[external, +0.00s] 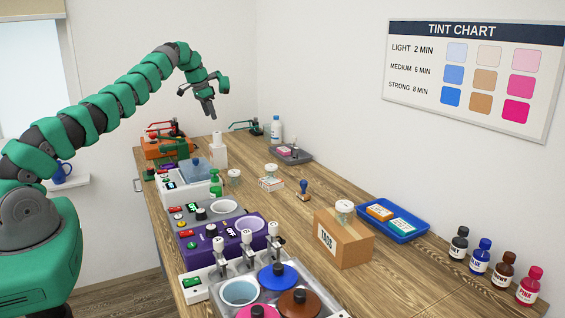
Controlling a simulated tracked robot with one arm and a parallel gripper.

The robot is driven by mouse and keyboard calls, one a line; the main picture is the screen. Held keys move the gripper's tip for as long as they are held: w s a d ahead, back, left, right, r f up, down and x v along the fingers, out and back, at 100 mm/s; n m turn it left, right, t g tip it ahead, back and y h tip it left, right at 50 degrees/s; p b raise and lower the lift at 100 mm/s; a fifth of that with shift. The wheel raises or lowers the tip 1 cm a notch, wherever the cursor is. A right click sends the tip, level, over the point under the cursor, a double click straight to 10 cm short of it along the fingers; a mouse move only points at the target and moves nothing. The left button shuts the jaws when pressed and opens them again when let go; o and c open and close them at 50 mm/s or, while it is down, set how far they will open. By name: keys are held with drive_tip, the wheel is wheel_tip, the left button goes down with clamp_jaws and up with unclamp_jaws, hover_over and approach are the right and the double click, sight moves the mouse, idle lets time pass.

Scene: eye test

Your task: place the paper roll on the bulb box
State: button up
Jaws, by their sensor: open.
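Three similar small pale, roll-like pieces show. One pale roll (271,169) stands on top of a small white box with reddish marks (271,184) at mid-table. This box may be the bulb box; its print is too small to read. A second pale roll (234,175) stands on the table left of it. My gripper (197,99) is open and empty, high above the far left of the table, apart from everything.
A blue tray (422,234) with two small boxes is at right, near several tint bottles (482,257). A purple heater (222,246), a white machine (184,183) and steel pot unit (325,297) fill the left side. A stamp (304,190) stands mid-table. Bare wood surrounds it.

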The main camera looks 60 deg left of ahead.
drive_tip(key=w+d+r+t, duration=0.2)
drive_tip(key=d+r+t, duration=0.1)
drive_tip(key=d+r, duration=1.15)
drive_tip(key=w+d+r+t, duration=0.3)
drive_tip(key=d+r, duration=0.9)
drive_tip(key=r, duration=0.5)
drive_tip(key=s+d+r+m+t, duration=0.1)
drive_tip(key=s+d+r+t, duration=0.2)
drive_tip(key=s+d+r, duration=0.8)
drive_tip(key=s+d+r+t, duration=0.3)
drive_tip(key=s+d+r, duration=0.6)
drive_tip(key=s+d, duration=0.2)
drive_tip(key=shift+s, duration=0.45)
drive_tip(key=shift+d, duration=0.1)
wheel_tip(320, 180, down, 13)
drive_tip(key=b, duration=1.3)
